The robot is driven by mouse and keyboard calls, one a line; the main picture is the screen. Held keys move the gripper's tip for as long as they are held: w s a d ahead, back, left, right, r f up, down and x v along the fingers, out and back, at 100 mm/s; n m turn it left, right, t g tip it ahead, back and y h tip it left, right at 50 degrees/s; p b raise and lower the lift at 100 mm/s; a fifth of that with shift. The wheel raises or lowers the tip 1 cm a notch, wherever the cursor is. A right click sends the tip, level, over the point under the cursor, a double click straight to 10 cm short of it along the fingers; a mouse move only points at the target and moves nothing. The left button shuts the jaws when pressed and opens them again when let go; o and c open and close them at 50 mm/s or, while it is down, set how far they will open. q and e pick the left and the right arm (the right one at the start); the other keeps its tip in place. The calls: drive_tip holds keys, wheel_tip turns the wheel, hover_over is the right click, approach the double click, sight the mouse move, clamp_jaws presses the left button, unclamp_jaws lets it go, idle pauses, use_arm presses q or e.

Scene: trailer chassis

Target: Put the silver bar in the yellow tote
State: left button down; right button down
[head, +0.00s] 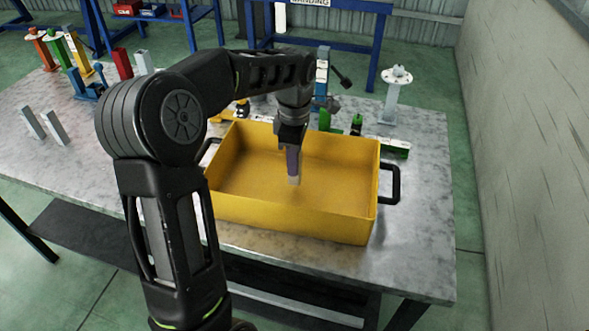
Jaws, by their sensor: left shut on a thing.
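The yellow tote (300,218) stands on the metal table, open at the top, with a black handle at each end. My left gripper (292,160) points down over the tote's opening. It is shut on a silver bar (294,180), whose pale lower end shows below the fingers. The fingers hide the rest of the bar. I cannot tell whether the bar's lower end touches the tote floor. My right gripper is not in view.
Two more silver bars (54,127) stand on the table (420,250) at the left. Coloured clamps and posts line the back left. A pale stand (394,95) and a green part (393,147) are behind the tote. A wall (530,150) rises at the right.

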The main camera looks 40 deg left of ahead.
use_arm(q)
drive_tip(key=shift+f, duration=1.65)
drive_tip(key=shift+f, duration=0.1)
drive_tip(key=c, duration=1.1)
unclamp_jaws()
wheel_tip(320, 180, up, 12)
drive_tip(key=shift+r, duration=0.1)
